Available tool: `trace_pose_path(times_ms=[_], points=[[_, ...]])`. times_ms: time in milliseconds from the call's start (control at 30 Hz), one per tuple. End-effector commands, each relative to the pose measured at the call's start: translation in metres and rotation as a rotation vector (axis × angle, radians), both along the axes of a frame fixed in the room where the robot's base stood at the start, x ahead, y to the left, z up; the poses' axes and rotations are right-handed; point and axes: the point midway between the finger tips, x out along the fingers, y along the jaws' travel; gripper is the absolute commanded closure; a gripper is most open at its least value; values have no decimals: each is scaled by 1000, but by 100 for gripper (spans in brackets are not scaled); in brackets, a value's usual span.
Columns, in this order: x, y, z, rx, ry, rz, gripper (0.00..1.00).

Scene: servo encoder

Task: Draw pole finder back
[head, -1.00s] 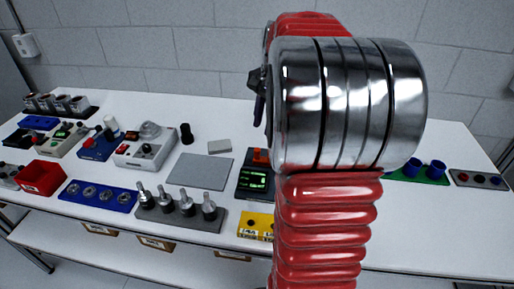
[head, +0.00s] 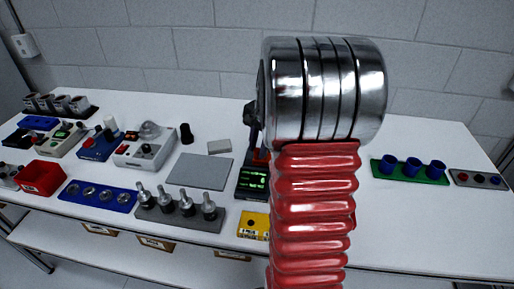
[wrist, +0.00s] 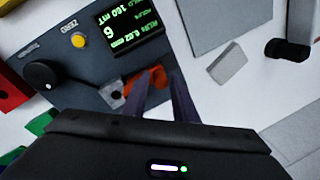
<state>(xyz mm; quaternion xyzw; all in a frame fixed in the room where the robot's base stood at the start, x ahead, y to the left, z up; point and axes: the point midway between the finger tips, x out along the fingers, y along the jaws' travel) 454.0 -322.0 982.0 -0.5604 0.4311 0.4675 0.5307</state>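The pole finder, a dark grey unit with a green-lit display, stands on the table in the head view (head: 252,182), partly behind my arm. In the wrist view its panel (wrist: 85,55) shows the display, a yellow button and a black knob. An orange-red part (wrist: 158,76) is at the panel's lower right edge, partly covered by my fingers. My gripper (wrist: 160,80) has its two dark fingers apart, with the orange part seen between and beside their tips. Contact cannot be told. In the head view my gripper (head: 255,138) points down over the orange end.
A grey plate (head: 200,171) and a small grey block (head: 219,146) lie to the left and behind. A yellow box (head: 253,225) is in front. A rack with metal posts (head: 180,212) stands front left. A green tray with blue cups (head: 410,175) is at right.

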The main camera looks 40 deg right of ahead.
Motion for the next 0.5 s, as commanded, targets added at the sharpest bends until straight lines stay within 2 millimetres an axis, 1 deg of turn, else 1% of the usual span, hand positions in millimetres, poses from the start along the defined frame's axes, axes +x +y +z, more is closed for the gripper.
trace_pose_path(times_ms=[100, 400, 467, 500], points=[[0, 0, 0, 0, 0, 0, 74], [0, 0, 0, 0, 1, 1, 95], [0, 0, 0, 0, 1, 1, 99], [0, 0, 0, 0, 1, 1, 100]])
